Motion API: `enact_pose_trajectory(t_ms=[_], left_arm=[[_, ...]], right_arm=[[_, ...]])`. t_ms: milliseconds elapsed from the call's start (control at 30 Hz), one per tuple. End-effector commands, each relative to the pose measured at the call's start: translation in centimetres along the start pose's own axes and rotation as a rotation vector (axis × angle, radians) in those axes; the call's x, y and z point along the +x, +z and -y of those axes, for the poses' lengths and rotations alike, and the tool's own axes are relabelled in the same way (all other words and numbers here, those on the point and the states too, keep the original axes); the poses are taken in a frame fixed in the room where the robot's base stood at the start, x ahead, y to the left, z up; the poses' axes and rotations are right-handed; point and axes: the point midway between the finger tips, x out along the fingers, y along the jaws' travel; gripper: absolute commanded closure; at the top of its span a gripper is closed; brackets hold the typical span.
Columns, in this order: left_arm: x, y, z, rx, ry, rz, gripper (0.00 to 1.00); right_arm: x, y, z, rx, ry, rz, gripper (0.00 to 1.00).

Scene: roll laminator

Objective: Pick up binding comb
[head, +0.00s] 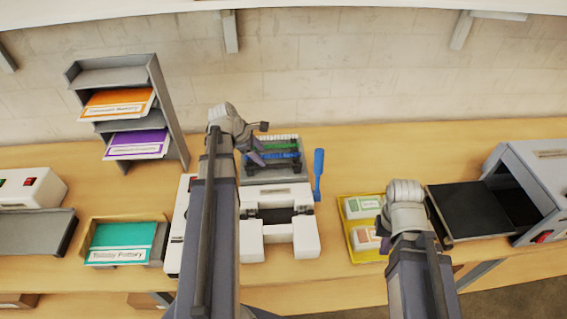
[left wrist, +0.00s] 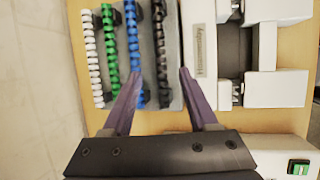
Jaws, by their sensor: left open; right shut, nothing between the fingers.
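Several binding combs lie side by side on a grey tray (head: 256,181): white (left wrist: 92,58), green (left wrist: 110,50), blue (left wrist: 133,40) and black (left wrist: 161,50) in the left wrist view. My left gripper (head: 263,143) is open over the tray; it also shows in the left wrist view (left wrist: 158,73). There the black comb appears between its fingertips, and the left fingertip overlaps the blue comb. Contact cannot be told. My right gripper (head: 385,243) is shut and empty by the yellow tray, mostly hidden by my arm.
A white machine (head: 306,238) stands just in front of the comb tray. A blue-handled tool (head: 318,172) lies right of it. A yellow tray (head: 342,208), a laminator (head: 540,185) with a black plate, a paper rack (head: 172,125) and a teal booklet (head: 120,242) stand around.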

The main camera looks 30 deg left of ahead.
Motion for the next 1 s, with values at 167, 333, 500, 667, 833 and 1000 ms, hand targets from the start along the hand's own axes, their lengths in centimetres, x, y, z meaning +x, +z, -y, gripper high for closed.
enact_pose_trajectory(t_ms=[167, 333, 500, 667, 833, 1000], left_arm=[[1.2, 0.0, 0.1, 0.004, -0.001, 0.000, 0.41], [2.8, 0.0, 0.1, 0.004, -0.002, 0.000, 0.41], [2.8, 0.2, 0.1, 0.004, -0.002, -0.001, 0.41], [3.8, 0.3, 0.1, 0.006, -0.003, 0.000, 0.41], [6.2, 0.7, 0.1, 0.007, -0.003, 0.000, 0.41], [7.9, 0.8, 0.1, 0.007, -0.002, -0.001, 0.41]], right_arm=[[1.1, -0.1, 0.1, -0.001, 0.000, 0.000, 1.00], [2.5, -0.1, 0.2, -0.003, 0.001, 0.000, 1.00], [2.4, -0.1, 0.2, -0.004, 0.001, 0.000, 1.00], [3.3, -0.2, 0.3, -0.005, 0.001, 0.000, 1.00], [5.3, -0.3, 0.5, -0.009, 0.002, 0.000, 1.00], [6.8, -0.4, 0.6, -0.013, 0.003, 0.000, 1.00]])
